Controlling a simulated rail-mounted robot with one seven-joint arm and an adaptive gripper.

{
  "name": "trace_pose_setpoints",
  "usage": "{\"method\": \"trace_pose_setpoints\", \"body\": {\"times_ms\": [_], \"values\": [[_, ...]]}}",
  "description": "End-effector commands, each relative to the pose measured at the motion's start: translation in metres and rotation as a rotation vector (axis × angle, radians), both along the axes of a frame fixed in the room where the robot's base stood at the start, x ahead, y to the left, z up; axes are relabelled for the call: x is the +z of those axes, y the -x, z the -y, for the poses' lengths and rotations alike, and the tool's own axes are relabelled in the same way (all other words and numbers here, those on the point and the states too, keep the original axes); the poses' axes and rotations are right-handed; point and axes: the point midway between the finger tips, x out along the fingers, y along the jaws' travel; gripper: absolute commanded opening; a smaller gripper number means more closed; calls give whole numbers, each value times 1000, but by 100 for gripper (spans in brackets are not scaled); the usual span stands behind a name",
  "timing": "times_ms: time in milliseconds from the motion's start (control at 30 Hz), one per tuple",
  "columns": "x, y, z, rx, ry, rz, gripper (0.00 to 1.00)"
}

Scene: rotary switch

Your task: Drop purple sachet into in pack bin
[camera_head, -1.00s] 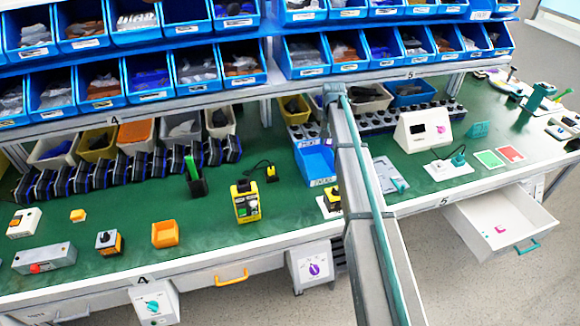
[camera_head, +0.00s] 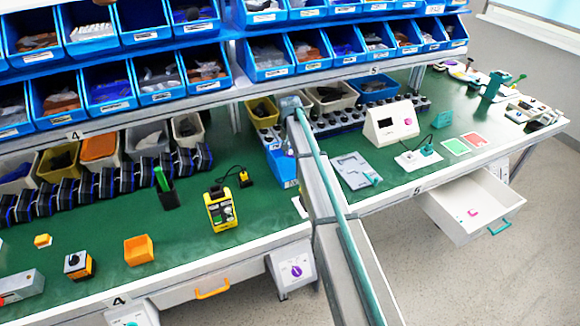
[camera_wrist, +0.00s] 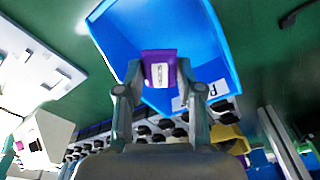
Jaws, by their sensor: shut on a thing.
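A small purple sachet (camera_wrist: 158,56) with a white label is pinched between the fingertips of my gripper (camera_wrist: 158,78) in the wrist view. My gripper is shut on it. Behind the sachet in that view is a blue open-topped bin (camera_wrist: 215,55) with a white label showing a letter P. The sachet overlaps the bin's opening in the picture; its height above the bin I cannot tell. In the head view the blue bin (camera_head: 280,167) stands on the green bench, partly hidden by my arm. My gripper and the sachet cannot be made out there.
A grey tray-like plate (camera_head: 354,171) and a white sloped box (camera_head: 391,124) stand right of the bin. A yellow-black device (camera_head: 220,211) stands to its left. A yellow bin (camera_head: 263,112) and a row of dark round items are behind. An open white drawer (camera_head: 470,205) juts out at right.

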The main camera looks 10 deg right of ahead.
Motion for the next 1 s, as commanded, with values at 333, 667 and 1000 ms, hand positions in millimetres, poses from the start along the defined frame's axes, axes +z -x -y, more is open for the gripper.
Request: {"method": "trace_pose_setpoints", "body": {"times_ms": [333,667,1000], "values": [[-3,0,0,0,0,1,41],[-2,0,0,0,0,1,66],[15,2,-1,0,0,3,66]]}}
